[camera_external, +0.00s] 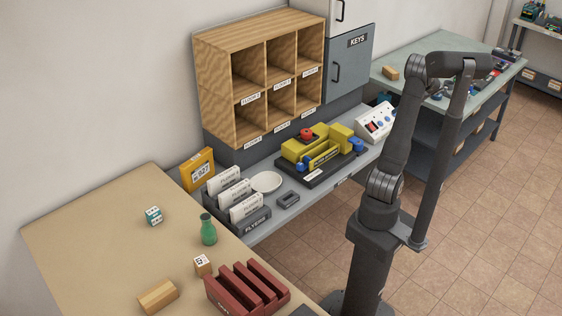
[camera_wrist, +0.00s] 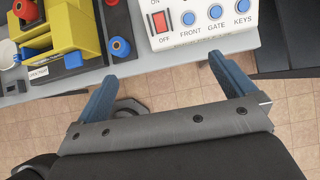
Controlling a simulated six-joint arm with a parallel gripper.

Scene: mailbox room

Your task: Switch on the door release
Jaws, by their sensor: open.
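A white control panel (camera_wrist: 203,8) shows at the top of the wrist view. It has a red switch (camera_wrist: 161,22) between the words ON and OFF, and blue buttons labelled FRONT (camera_wrist: 188,18), GATE (camera_wrist: 215,12) and KEYS (camera_wrist: 241,7). I cannot tell which way the switch is set. In the external view the panel (camera_external: 370,133) stands at the right end of the grey shelf. My gripper (camera_wrist: 162,68) is open and empty, its blue fingers short of the panel's front edge in the picture. The gripper's fingers are not clear in the external view.
A yellow device (camera_external: 308,151) on a dark base, with red and blue knobs, stands left of the panel. A wooden pigeonhole unit (camera_external: 262,50) and a grey KEYS cabinet (camera_external: 352,70) are behind. A beige table (camera_external: 90,225) is at the front left.

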